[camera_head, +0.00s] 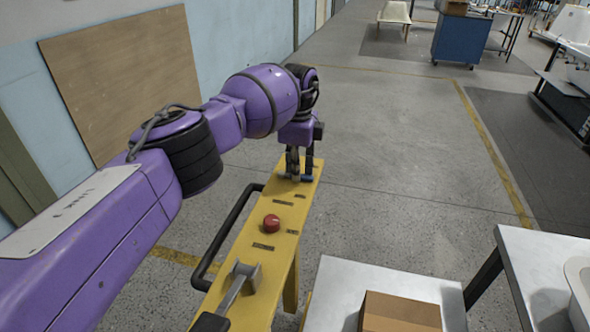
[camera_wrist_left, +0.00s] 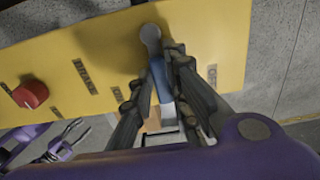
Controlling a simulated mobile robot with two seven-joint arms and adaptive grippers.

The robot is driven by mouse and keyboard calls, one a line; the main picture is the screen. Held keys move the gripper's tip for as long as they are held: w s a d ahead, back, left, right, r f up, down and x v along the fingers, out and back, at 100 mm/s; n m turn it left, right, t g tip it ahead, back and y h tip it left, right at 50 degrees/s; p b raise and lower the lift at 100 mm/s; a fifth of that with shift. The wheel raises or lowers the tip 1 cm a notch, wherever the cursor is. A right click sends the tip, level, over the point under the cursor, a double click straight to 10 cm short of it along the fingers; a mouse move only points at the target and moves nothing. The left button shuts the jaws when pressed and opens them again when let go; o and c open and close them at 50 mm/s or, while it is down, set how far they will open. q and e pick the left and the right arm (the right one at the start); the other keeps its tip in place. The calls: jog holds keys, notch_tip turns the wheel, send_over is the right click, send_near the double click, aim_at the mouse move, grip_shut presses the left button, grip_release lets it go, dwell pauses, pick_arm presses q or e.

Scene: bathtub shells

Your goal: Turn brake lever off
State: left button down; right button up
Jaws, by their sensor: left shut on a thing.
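The yellow control panel (camera_head: 248,255) runs away from me in the head view. At its far end my left gripper (camera_head: 297,177) points down over the panel. In the left wrist view the brake lever (camera_wrist_left: 157,72) has a rounded grey end and a blue part, close to labels on the panel. My left gripper (camera_wrist_left: 163,95) is shut on this lever, with one finger on each side; the fingers hide part of it. A small purple part with grey fingers, apparently my right gripper (camera_wrist_left: 72,138), shows at the lower left of that view, too small to judge.
A red knob (camera_head: 271,223) and a second lever (camera_head: 233,292) with a black grip stand on the nearer part of the panel. A black rail (camera_head: 222,240) runs along its left side. A cardboard box (camera_head: 400,312) sits on a metal table (camera_head: 345,278) at right.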

dwell(0.4)
pick_arm(q)
jog(key=c, duration=1.7)
grip_release()
notch_tip(320, 180, up, 12)
jog(key=shift+r, duration=0.1)
